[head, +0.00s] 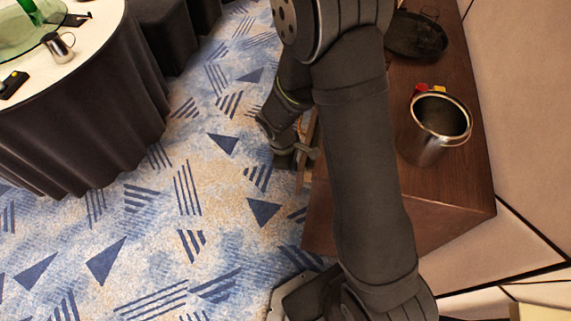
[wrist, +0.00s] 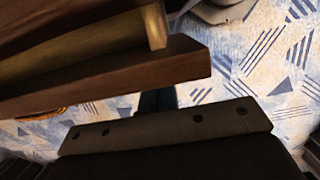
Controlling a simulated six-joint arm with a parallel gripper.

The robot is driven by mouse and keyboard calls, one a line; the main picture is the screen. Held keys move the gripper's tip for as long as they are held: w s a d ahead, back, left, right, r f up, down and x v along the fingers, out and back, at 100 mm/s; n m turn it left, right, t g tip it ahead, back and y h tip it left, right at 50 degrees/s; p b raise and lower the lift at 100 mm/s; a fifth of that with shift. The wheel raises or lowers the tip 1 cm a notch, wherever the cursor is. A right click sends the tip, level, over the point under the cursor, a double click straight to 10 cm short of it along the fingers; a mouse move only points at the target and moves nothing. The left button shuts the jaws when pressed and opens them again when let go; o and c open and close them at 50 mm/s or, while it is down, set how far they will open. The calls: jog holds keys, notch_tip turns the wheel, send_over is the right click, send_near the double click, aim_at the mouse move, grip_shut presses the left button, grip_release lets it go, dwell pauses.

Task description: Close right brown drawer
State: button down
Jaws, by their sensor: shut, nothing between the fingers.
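The brown cabinet (head: 465,190) stands along the wall at the right of the head view, partly hidden behind my arm. A drawer sticks out of its front, with a thin edge (head: 311,135) showing in the head view. In the wrist view the drawer's brown front (wrist: 120,80) and its lighter wooden side (wrist: 85,46) show, with a gap behind the front. My gripper (head: 303,153) is beside the drawer, on the floor side of it. Its dark fingers (wrist: 157,101) are shut and empty, just below the drawer front in the wrist view. I cannot tell whether they touch it.
A metal bucket (head: 430,140) and a dark round tray (head: 415,36) stand on the cabinet. A brass-coloured curved piece (wrist: 42,114) shows under the drawer front. A round table (head: 95,50) with a dark cloth stands at left. Patterned carpet between is clear.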

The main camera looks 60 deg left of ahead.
dwell(0.4)
jog(key=s+a+r, duration=0.4)
jog(key=a+r, duration=0.1)
jog(key=r, duration=0.4)
jog(key=w+a+t+h, duration=0.1)
jog(key=w+a, duration=0.1)
jog(key=a, duration=0.3)
jog(key=w+d+f, duration=0.5)
jog(key=w+f, duration=0.1)
jog(key=f, duration=0.2)
jog(key=shift+d+f, duration=0.15)
